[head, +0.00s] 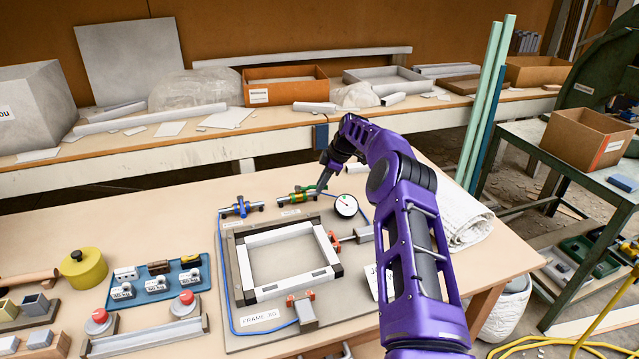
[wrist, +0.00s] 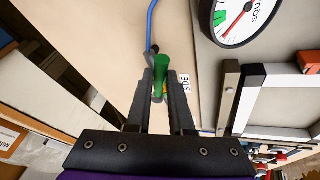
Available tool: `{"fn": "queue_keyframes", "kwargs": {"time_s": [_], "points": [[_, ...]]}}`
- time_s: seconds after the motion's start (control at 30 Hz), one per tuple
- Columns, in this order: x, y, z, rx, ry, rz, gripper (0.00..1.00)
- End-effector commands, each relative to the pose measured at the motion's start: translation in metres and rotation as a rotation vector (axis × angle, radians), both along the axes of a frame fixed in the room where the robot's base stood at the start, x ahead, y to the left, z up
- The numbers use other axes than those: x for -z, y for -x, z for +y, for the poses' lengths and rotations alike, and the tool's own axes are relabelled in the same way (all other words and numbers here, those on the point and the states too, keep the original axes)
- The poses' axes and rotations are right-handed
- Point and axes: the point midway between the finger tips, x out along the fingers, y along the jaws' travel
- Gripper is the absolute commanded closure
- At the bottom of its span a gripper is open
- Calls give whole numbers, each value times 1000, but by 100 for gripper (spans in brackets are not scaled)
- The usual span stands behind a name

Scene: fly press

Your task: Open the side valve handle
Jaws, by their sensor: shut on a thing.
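The side valve (head: 297,197) has a brass-coloured body and a green handle, and lies on the bench behind the frame jig. In the wrist view the green handle (wrist: 162,72) stands between my two dark fingers, with a label reading "SIDE" (wrist: 184,84) beside it. My gripper (head: 324,183) comes down to the handle from the right in the head view. In the wrist view my gripper (wrist: 163,92) is shut on the handle. The fingers hide part of the valve body, so I cannot tell its exact handle angle.
A second valve (head: 240,208) with a blue handle lies to the left. A round gauge (head: 346,206) stands close on the right. The frame jig (head: 240,318) with clamps and blue hose is in front. A folded cloth (head: 465,220) lies at the bench's right.

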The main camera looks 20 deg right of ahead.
Motion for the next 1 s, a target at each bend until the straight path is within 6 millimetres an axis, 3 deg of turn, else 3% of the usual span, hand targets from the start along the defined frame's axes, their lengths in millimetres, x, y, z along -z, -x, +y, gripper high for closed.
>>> {"fn": "queue_keyframes", "kwargs": {"time_s": [0.47,0.5,0.63,1.0], "points": [[0,0,0,-10,-2,1,100],[0,0,0,-10,-2,1,75],[0,0,0,-10,-2,1,51],[-4,1,-1,-9,0,1,50]]}}
